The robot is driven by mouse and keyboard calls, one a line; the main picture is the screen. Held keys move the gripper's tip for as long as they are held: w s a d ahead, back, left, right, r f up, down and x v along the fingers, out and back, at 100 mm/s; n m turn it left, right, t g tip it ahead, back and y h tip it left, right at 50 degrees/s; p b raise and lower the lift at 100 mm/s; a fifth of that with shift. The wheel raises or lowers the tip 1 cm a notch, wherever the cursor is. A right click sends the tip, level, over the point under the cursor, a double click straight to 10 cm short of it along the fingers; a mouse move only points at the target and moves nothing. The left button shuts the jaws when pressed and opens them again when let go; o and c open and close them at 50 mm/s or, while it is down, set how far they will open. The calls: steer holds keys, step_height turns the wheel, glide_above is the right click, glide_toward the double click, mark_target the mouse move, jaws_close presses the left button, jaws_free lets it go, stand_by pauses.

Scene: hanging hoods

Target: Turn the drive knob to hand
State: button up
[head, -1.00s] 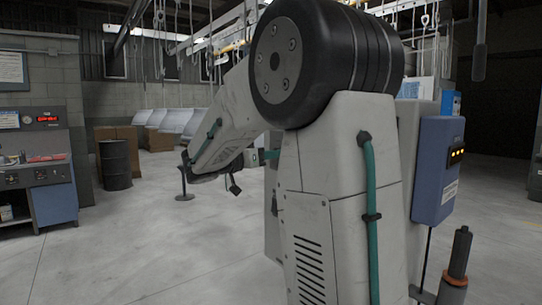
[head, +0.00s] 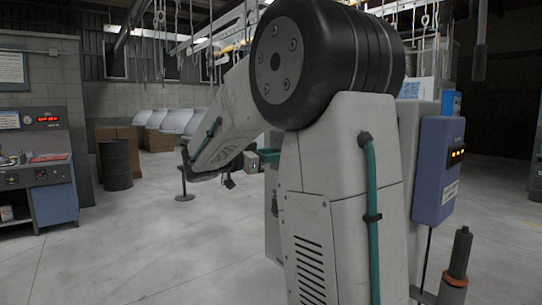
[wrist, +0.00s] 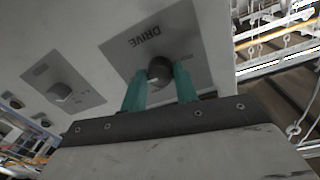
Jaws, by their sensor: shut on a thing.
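The drive knob (wrist: 160,71) is a dark round knob on a grey plate marked DRIVE (wrist: 144,36), which reads upside down in the wrist view. A pale mark shows on the knob's lower left. Small lettering beside the knob is too small to read. My gripper (wrist: 160,80) has teal fingers, one on each side of the knob, and is shut on it. In the head view my arm reaches away from me, and its column hides the knob and most of the control panel.
A second knob (wrist: 60,91) sits on its own plate left of the drive knob. Hooks and rails hang at the panel's right. In the head view a black drum (head: 115,165) and a workbench (head: 40,165) stand at the left.

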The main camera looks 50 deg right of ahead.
steer(key=shift+f, duration=0.1)
steer(key=o, duration=1)
steer(key=shift+c, duration=0.2)
steer(key=v, duration=0.8)
steer(key=shift+d, duration=0.1)
